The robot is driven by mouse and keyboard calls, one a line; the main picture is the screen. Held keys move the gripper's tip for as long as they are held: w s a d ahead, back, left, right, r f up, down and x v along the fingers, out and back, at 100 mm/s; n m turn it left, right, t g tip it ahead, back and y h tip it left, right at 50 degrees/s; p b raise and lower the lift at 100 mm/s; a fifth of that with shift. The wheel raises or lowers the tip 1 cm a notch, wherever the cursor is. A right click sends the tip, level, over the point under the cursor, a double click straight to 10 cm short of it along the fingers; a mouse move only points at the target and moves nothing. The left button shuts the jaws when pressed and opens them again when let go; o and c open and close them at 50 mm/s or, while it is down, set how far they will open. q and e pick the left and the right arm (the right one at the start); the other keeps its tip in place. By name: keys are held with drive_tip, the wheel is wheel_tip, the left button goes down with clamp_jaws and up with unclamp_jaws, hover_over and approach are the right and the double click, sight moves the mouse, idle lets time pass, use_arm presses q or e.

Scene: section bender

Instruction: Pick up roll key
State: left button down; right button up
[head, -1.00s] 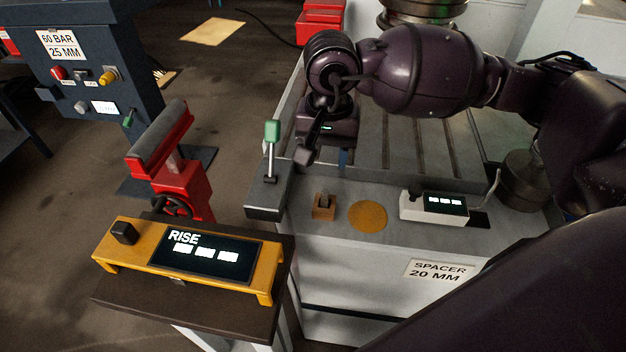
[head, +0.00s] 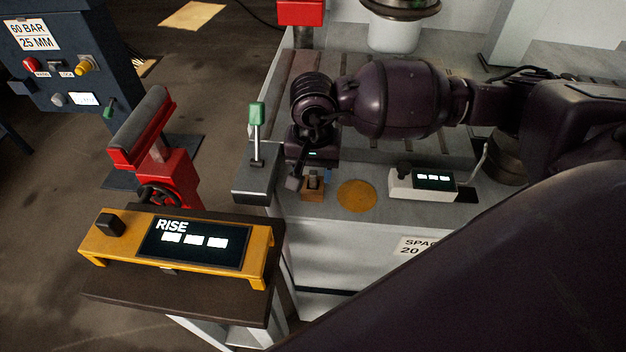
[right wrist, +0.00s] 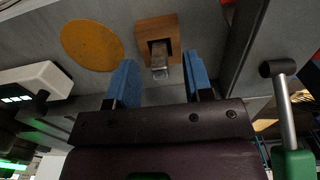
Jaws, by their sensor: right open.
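The roll key seems to be the small grey metal piece (right wrist: 159,60) standing in a wooden block (right wrist: 158,34) in the right wrist view. In the head view the wooden block (head: 312,194) sits on the grey machine's front ledge, and my gripper partly covers it. My right gripper (head: 311,178) is open just above and behind the block. In the right wrist view its two blue fingers (right wrist: 159,66) appear on either side of the key, with clear gaps. Whether they are level with the key I cannot tell. My left gripper is not in view.
A green-handled lever (head: 256,130) stands close left of the gripper. An orange disc (head: 357,195) and a white display box (head: 422,184) lie to the right on the ledge. A yellow RISE panel (head: 180,248) and a red roller stand (head: 165,165) are at left.

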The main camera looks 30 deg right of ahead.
drive_tip(key=shift+f, duration=0.3)
drive_tip(key=shift+c, duration=0.3)
clamp_jaws()
drive_tip(key=shift+r, duration=0.1)
